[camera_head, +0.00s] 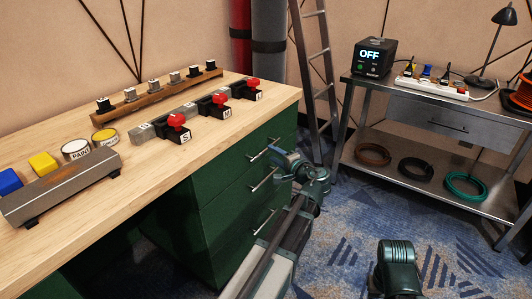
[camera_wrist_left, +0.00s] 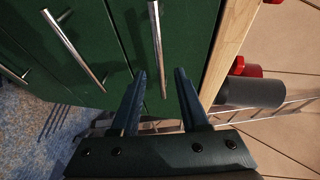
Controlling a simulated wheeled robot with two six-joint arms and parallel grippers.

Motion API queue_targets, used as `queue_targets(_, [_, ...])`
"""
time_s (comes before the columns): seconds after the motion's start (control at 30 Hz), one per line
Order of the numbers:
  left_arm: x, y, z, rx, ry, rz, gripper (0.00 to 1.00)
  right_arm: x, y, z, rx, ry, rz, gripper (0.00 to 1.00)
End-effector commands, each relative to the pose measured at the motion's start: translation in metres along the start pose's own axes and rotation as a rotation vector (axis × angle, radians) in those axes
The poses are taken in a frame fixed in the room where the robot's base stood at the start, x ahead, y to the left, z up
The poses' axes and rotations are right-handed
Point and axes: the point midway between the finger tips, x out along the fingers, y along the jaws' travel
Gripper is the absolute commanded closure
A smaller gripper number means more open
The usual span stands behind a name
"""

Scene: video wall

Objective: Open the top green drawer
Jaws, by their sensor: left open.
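The green drawer cabinet (camera_head: 222,213) stands under the wooden tabletop, its drawer fronts looking flush. The top green drawer (camera_head: 240,158) has a silver bar handle (camera_head: 264,149) just below the table edge. In the left wrist view the top drawer's handle (camera_wrist_left: 157,45) runs lengthwise, with its lower end showing between my fingers. My left gripper (camera_wrist_left: 162,74) is open, its fingers on either side of that handle end. I cannot tell whether they touch it. In the head view my left gripper (camera_head: 277,157) is at the cabinet front, its fingers partly hidden.
Lower drawer handles (camera_head: 264,180) show below the top one. The wooden tabletop (camera_head: 215,133) carries buttons and red switches. A ladder (camera_head: 318,75) stands behind the cabinet. A metal table (camera_head: 430,120) with a power strip and lamp is on the right. Blue carpet lies between.

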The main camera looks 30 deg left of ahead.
Motion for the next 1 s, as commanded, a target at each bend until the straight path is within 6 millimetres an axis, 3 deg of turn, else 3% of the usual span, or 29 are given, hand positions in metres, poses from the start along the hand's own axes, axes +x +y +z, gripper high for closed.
queue_targets(0.1, [0.024, 0.001, -0.001, 0.000, -0.003, 0.000, 0.55, 0.006, -0.001, 0.000, -0.001, 0.000, -0.001, 0.65])
queue_targets(0.3, [0.047, 0.001, -0.001, 0.000, -0.001, 0.000, 0.55, 0.009, -0.001, -0.001, -0.002, 0.001, -0.001, 0.65])
queue_targets(0.77, [0.056, 0.000, 0.000, 0.001, 0.000, 0.000, 0.55, 0.010, -0.001, -0.001, -0.002, 0.001, -0.001, 0.65])
queue_targets(1.0, [0.056, 0.000, 0.000, 0.000, 0.001, 0.000, 0.97, 0.010, -0.001, -0.001, -0.002, 0.001, -0.001, 0.65])
